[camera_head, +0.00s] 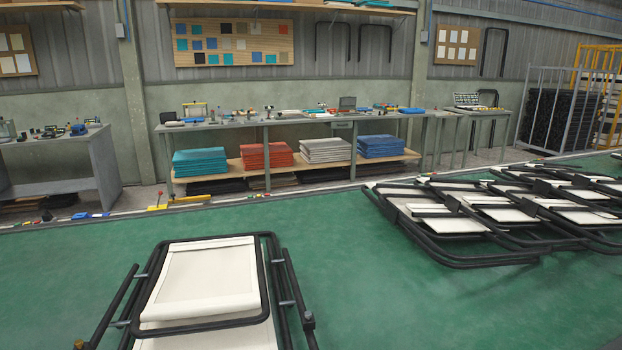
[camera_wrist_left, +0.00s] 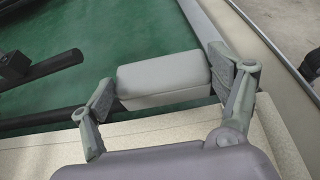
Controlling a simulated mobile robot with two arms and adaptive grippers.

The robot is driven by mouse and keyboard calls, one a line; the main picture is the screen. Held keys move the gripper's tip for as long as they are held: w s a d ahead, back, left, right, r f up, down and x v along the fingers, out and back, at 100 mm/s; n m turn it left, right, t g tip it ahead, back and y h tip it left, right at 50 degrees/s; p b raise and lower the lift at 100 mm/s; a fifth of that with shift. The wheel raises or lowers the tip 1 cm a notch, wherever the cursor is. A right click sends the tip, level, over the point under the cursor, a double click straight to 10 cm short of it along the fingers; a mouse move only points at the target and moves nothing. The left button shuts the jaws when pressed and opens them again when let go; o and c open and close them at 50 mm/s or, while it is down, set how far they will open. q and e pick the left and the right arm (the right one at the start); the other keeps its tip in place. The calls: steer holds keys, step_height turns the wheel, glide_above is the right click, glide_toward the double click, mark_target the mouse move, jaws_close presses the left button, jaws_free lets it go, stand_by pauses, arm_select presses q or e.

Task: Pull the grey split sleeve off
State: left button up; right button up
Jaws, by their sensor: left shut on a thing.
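The grey split sleeve (camera_wrist_left: 163,80) is a rounded, block-like piece in the left wrist view. My left gripper (camera_wrist_left: 161,84) is shut on it, one finger pad at each end. A black frame tube (camera_wrist_left: 55,118) runs to the sleeve from the left, along the edge of cream fabric (camera_wrist_left: 110,133). The sleeve's underside is hidden, so I cannot tell whether it still encloses the tube. In the head view a lounger (camera_head: 205,275) with a black tube frame and cream fabric lies at the front. Neither gripper shows in the head view.
Several more folded loungers (camera_head: 470,215) lie overlapping at the right on the green surface (camera_head: 335,265). The green surface between them and the front lounger is clear. Behind stands a long workbench (camera_head: 300,119) with tools and coloured fabric stacks below.

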arm_select(q)
steer(key=shift+r+p, duration=1.1)
steer(key=shift+r, duration=0.6)
step_height(320, 180, up, 6)
steer(key=p, duration=0.4)
